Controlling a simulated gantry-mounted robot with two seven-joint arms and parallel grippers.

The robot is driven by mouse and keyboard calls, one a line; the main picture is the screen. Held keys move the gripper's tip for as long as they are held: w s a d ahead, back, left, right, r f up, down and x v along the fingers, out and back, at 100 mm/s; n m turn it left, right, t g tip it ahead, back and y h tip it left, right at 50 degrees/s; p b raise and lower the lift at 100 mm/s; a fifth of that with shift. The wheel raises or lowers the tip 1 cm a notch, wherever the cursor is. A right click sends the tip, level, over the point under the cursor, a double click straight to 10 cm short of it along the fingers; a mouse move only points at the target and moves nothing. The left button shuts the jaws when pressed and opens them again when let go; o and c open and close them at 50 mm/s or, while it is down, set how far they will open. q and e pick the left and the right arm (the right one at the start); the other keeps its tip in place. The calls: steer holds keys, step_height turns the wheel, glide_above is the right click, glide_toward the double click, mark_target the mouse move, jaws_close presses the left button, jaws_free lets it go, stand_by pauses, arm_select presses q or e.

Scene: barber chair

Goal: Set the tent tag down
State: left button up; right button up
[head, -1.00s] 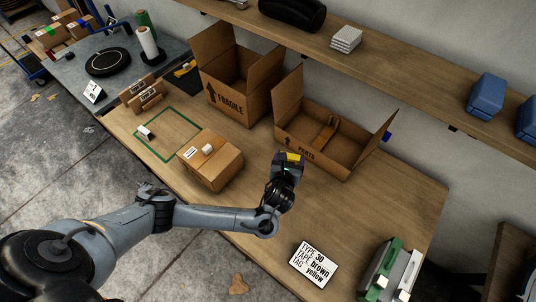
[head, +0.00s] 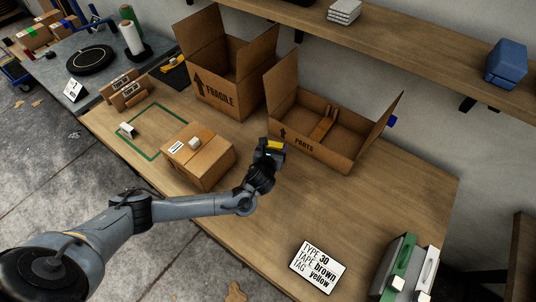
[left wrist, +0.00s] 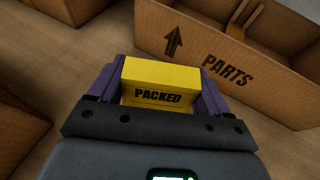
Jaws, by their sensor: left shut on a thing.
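The gripper is over the table between the closed carton (head: 205,165) and the open PARTS box (head: 318,150). I cannot tell how high the tag is above the table. A sign card (head: 318,266) lies at the front and reads type 30, tape brown, tag yellow. My right gripper is not in view.
A tall FRAGILE box (head: 232,88) stands behind. A green outline (head: 150,153) marks the table at left. Green and white holders (head: 408,270) stand at the right edge. The table (head: 350,205) right of the gripper is clear.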

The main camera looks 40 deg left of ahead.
arm_select(q)
steer(key=shift+w+a+f, duration=0.1)
steer(key=shift+a+f, duration=0.3)
steer(key=shift+a, duration=0.2)
steer(key=shift+w+a+f, duration=0.1)
steer(key=shift+a+f, duration=0.3)
steer(key=shift+a, duration=0.15)
step_height(320, 180, down, 4)
steer(key=shift+r+b, duration=0.15)
steer(key=shift+b, duration=0.95)
steer(key=o, duration=0.9)
steer(key=shift+f, duration=0.2)
steer(key=shift+o, duration=0.2)
steer(key=shift+r, duration=0.15)
